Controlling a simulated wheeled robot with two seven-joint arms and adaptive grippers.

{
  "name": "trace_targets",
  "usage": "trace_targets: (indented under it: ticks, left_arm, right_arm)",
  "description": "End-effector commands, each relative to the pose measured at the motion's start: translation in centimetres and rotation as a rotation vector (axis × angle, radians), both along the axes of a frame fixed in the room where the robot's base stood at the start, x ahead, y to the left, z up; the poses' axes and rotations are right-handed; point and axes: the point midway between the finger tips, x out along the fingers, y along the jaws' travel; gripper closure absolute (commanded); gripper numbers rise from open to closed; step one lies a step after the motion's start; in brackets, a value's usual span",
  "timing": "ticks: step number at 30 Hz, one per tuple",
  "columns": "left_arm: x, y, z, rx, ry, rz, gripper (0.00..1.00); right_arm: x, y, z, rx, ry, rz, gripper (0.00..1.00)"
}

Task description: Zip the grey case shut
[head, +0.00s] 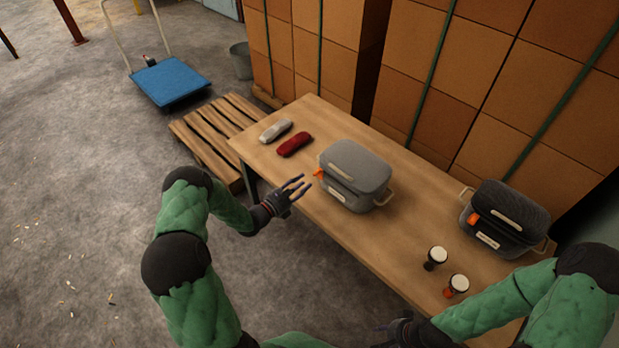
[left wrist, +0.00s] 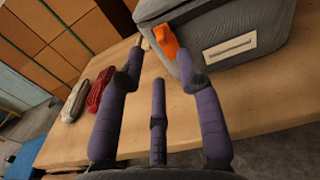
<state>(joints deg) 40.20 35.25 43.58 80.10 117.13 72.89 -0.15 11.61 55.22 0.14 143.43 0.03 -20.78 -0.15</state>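The grey case (head: 357,170) stands on the wooden table, with a pale label on its front and a seam below its lid. Its orange zip pull (head: 319,173) is at the left front corner and also shows large in the left wrist view (left wrist: 166,41). My left gripper (head: 298,187) is open and empty, just left of the case at the table's front edge. In the left wrist view its fingers point at the pull, which shows behind one fingertip; I cannot tell whether they touch. My right gripper (head: 388,328) is low at the bottom, its fingers mostly unclear.
A darker case (head: 512,212) with an orange pull stands at the table's right. Stacked boxes (head: 470,70) line the back. The table (head: 350,235) is bare in front.

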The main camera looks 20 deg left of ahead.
Motion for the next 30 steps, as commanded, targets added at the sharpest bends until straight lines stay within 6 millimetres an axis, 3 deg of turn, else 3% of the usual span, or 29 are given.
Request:
trace_targets:
  ticks: [6,12,30]
  left_arm:
    - [-3.6,1.4,0.0,-0.001,0.001,0.003,0.65]
    - [-5.2,2.0,0.0,0.001,0.000,0.002,0.65]
    - [-5.5,2.0,0.0,0.000,0.001,0.000,0.65]
  right_arm:
    - [0.0,0.0,0.0,0.000,0.000,0.000,0.60]
    - [0.0,0.0,0.0,0.000,0.000,0.000,0.60]
    - [0.0,0.0,0.0,0.000,0.000,0.000,0.60]
